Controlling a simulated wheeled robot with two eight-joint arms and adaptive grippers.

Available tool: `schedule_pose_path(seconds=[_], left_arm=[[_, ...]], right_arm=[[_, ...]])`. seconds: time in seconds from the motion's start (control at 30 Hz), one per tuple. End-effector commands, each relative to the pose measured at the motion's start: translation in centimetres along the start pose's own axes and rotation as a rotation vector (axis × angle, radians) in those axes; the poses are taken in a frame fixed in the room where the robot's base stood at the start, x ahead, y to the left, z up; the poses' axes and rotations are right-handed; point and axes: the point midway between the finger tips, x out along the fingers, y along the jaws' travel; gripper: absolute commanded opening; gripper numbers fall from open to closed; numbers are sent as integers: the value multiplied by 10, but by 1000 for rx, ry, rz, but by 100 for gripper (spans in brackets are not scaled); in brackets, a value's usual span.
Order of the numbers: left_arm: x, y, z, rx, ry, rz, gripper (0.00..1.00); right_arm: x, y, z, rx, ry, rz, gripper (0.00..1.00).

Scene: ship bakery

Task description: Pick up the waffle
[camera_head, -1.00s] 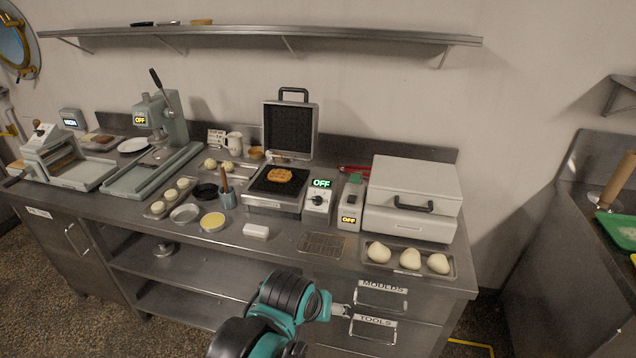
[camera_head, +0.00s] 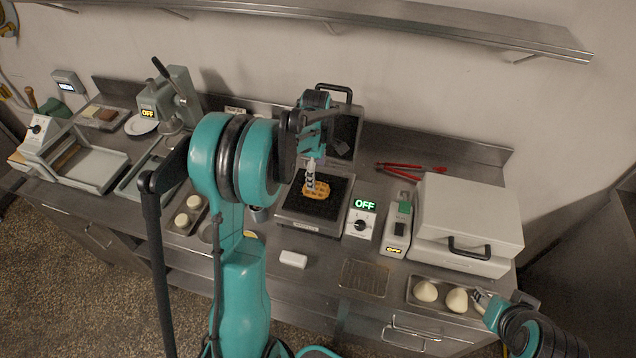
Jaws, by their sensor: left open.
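The golden-brown waffle (camera_head: 317,190) lies on the black lower plate of the open waffle iron (camera_head: 299,219), whose lid stands upright behind. My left gripper (camera_head: 310,185) points down from above, its fingertips at the waffle's left part. It is open; whether it touches the waffle I cannot tell. My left arm hides part of the lid and the counter to the left. My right gripper (camera_head: 482,297) is at the lower right, beside the pale dough balls (camera_head: 456,300); its jaws are too small to judge.
The iron's control box (camera_head: 360,219) reads OFF. A white closed-lid machine (camera_head: 465,225) stands at right, with red tongs (camera_head: 410,168) behind. A wire rack (camera_head: 364,277) and a white block (camera_head: 293,259) lie in front. A shelf (camera_head: 400,20) runs above.

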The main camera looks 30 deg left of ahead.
Motion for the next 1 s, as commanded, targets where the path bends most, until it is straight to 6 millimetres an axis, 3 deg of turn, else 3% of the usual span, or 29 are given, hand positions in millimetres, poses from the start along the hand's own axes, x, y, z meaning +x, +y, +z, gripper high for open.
schedule_pose_path(seconds=[0.4,0.67,0.87,1.0], left_arm=[[56,-6,-2,4,0,2,80],[58,-6,-2,4,0,2,80],[58,-6,-2,4,0,2,30],[58,-6,-2,4,0,2,26]], right_arm=[[8,0,6,0,0,0,40],[8,0,6,0,0,0,40],[8,0,6,0,0,0,40],[8,0,6,0,0,0,40]])
